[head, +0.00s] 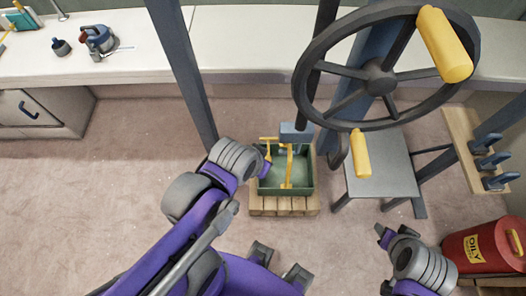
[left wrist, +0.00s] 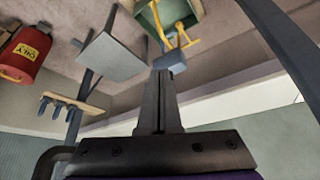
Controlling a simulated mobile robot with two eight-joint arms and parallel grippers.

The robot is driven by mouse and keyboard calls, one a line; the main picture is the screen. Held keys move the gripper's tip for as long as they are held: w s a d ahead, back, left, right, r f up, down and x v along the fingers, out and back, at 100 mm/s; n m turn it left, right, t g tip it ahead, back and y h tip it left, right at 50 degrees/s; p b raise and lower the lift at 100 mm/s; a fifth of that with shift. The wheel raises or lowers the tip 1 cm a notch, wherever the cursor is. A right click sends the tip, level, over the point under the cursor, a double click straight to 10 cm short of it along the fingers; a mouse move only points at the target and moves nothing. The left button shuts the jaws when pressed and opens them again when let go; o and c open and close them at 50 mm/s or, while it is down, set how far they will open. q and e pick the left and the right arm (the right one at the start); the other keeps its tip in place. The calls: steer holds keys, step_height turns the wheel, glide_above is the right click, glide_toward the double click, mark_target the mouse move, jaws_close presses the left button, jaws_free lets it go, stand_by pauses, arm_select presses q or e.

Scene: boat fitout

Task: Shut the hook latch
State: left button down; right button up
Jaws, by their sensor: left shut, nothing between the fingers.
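I cannot clearly identify the hook latch in either view. A dark bent bar (head: 28,110) sits on the front of the pale locker at far left, and a dark curved piece (head: 338,155) hangs below the wheel; I cannot tell if either is the latch. My left gripper (head: 265,160) is over the left side of the green crate, far from the locker. In the left wrist view its dark fingers (left wrist: 160,98) are together and hold nothing. My right gripper (head: 384,236) is low at the right, small, its jaw opening unclear.
A dark steering wheel (head: 306,84) is at upper right. A grey stool (head: 381,174), tool rack (head: 463,140) and red bin (head: 474,247) stand right. The left floor is clear.

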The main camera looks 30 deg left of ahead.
arm_select(q)
steer(key=shift+d, duration=0.15)
arm_select(e)
steer(key=shift+d, duration=0.15)
steer(key=shift+s+f, duration=0.1)
arm_select(q)
steer(key=w+a+f+n+g+h+b, duration=0.1)
steer(key=w+a+f+n+b, duration=0.2)
steer(key=f, duration=0.6)
steer(key=w+a+f+n+g+h+b, duration=0.1)
steer(key=w+a+f+n+h+b, duration=0.1)
steer(key=w+a+f+b, duration=0.6)
steer(key=shift+a+f+n+g+h+b, duration=0.35)
steer(key=shift+a+f+n, duration=0.3)
steer(key=shift+a, duration=0.45)
arm_select(e)
step_height(320, 180, down, 13)
steer(key=s, duration=0.1)
steer(key=shift+s+g, duration=0.3)
steer(key=shift+s, duration=0.1)
arm_select(q)
steer(key=shift+w, duration=0.1)
steer(key=b+x, duration=0.3)
steer(key=x, duration=1.1)
arm_select(e)
step_height(320, 180, down, 4)
steer(key=shift+r, duration=0.15)
arm_select(q)
steer(key=shift+w+a, duration=0.1)
